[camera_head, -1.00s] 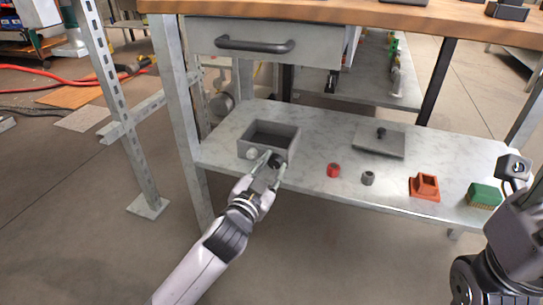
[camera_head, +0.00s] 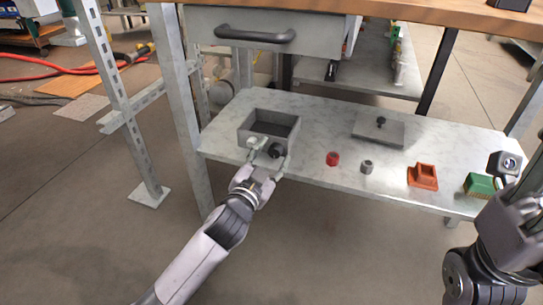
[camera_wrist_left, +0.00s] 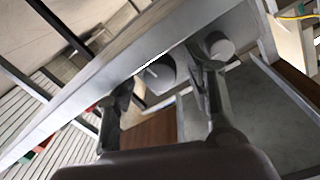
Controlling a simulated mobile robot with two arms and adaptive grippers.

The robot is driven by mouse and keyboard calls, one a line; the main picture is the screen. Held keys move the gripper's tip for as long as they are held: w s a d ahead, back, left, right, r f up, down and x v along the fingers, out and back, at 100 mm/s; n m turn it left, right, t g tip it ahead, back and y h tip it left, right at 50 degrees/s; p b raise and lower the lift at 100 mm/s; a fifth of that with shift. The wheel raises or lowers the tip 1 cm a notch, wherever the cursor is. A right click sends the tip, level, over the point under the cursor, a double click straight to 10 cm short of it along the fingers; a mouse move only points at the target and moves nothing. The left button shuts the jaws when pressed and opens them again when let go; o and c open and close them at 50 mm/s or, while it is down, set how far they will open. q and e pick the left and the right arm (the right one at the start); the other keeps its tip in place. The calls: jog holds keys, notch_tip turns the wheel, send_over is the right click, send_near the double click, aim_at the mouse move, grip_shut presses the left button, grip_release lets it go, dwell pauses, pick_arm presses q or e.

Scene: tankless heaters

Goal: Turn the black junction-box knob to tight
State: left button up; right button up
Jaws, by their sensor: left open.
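The grey open-topped junction box (camera_head: 247,131) stands on the left part of the shelf. Its black knob (camera_head: 277,150) is on the front wall, with a pale knob (camera_head: 256,142) left of it. My left gripper (camera_head: 268,158) is open in front of the box, its fingers on either side of the black knob, which they partly cover. In the left wrist view a knob with a white mark (camera_wrist_left: 158,74) shows between the open fingers (camera_wrist_left: 160,95), and a pale knob (camera_wrist_left: 218,46) lies beyond the right finger. I cannot tell whether the fingers touch the knob.
A grey plate with a black knob (camera_head: 379,132) lies right of the box. A red part (camera_head: 333,158), a small grey part (camera_head: 366,167), an orange part (camera_head: 422,176) and a green block (camera_head: 479,185) stand along the shelf's front edge. A drawer (camera_head: 310,50) hangs above.

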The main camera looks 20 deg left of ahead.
pick_arm(q)
jog(key=s+a, duration=0.1)
jog(key=s, duration=1.1)
jog(key=shift+r, duration=0.1)
